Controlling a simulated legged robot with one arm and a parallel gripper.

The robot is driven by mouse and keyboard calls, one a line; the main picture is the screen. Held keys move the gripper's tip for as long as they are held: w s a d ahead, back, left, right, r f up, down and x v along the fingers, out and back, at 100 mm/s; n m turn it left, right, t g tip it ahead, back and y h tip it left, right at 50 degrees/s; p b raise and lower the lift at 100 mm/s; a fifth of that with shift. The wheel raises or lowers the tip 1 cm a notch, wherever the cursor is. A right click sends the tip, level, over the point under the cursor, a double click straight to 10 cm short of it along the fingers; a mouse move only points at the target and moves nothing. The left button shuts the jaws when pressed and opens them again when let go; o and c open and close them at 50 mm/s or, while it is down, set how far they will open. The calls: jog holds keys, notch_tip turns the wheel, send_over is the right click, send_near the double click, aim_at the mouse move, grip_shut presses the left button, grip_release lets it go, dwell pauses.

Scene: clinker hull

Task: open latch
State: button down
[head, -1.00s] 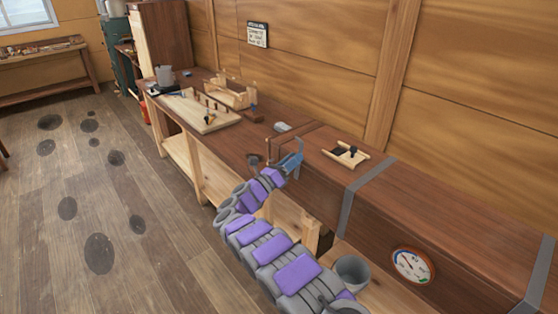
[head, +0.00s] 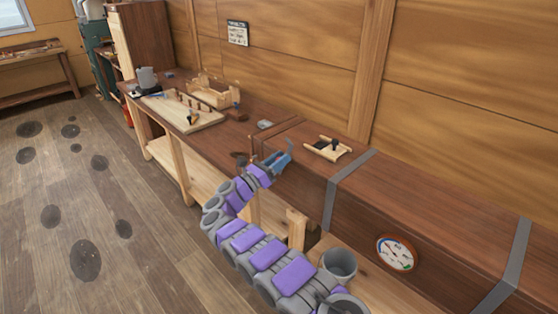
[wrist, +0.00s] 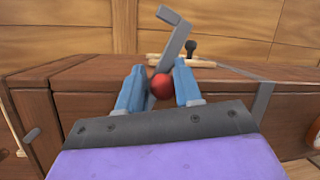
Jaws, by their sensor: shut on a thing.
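The latch shows in the wrist view as a grey metal lever (wrist: 175,38) with a bent top end and a red ball knob (wrist: 161,87) at its lower end. My gripper (wrist: 161,92) has its two blue fingers on either side of the red knob and is shut on it.
A small pale wooden rack (head: 328,149) lies on the box top. A round gauge (head: 396,252) is on its front, and a grey bucket (head: 340,263) stands below. The bench (head: 200,135) to the left holds a board and tools.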

jog(key=c, duration=1)
grip_release()
jog(key=shift+w+f, duration=0.1)
jog(key=shift+f, duration=0.35)
jog(key=shift+o, duration=0.6)
jog(key=shift+r, duration=0.2)
jog(key=p+v, duration=0.2)
jog(key=v, duration=1.5)
jog(key=shift+a+f, duration=0.2)
jog(key=shift+a, duration=0.15)
